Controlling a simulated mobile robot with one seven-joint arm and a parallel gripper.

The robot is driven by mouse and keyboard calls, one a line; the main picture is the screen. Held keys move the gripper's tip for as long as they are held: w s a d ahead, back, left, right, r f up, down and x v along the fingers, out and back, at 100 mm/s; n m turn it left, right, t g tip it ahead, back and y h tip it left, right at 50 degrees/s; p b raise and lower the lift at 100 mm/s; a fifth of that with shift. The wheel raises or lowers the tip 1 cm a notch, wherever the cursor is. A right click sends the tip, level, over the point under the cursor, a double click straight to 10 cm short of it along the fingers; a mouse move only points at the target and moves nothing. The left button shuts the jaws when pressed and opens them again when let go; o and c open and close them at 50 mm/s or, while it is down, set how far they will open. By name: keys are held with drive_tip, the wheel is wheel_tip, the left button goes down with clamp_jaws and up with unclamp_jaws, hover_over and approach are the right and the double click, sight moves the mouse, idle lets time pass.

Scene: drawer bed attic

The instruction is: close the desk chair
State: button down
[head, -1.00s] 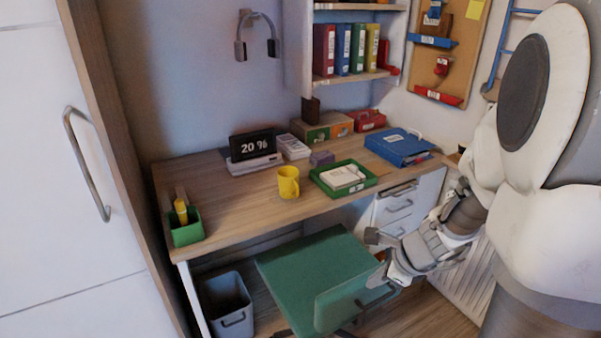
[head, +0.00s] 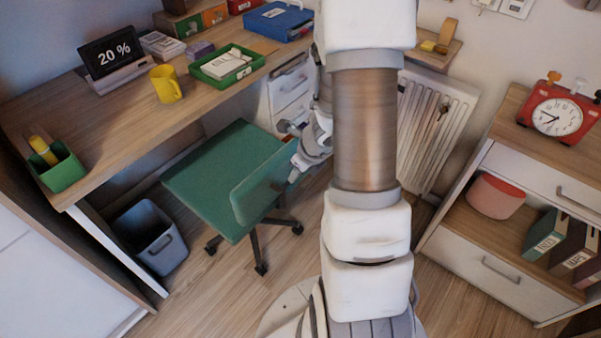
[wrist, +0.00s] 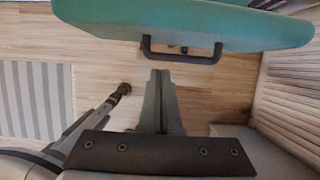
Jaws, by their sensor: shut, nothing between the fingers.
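The green desk chair (head: 208,168) stands at the front of the desk (head: 125,122), with part of its seat near or under the desk's front edge. Its backrest (head: 262,187) faces away from the desk, toward me. In the wrist view the teal backrest (wrist: 190,22) crosses the top, with a dark handle (wrist: 182,56) below its edge. My gripper (wrist: 160,74) is shut and empty, its fingertips pointing at the handle; I cannot tell whether they touch it. In the head view my gripper (head: 294,174) is beside the backrest, partly hidden by my arm.
A grey bin (head: 150,237) stands left of the chair. White drawers (head: 290,92) stand under the desk's right end. A radiator (head: 433,130) is on the wall behind my arm. A shelf unit (head: 465,236) stands at the right. Wooden floor shows around the chair base.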

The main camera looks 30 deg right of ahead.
sight(282, 168)
drive_tip(key=shift+w+a+f+p, duration=0.15)
drive_tip(key=shift+w+a+p, duration=0.1)
drive_tip(key=shift+w, duration=0.45)
drive_tip(key=shift+w+a+f+p, duration=0.15)
drive_tip(key=shift+w+a, duration=0.1)
drive_tip(key=shift+w, duration=0.45)
drive_tip(key=shift+w+a+f+p, duration=0.15)
drive_tip(key=shift+w+a+p, duration=0.1)
drive_tip(key=shift+w, duration=0.45)
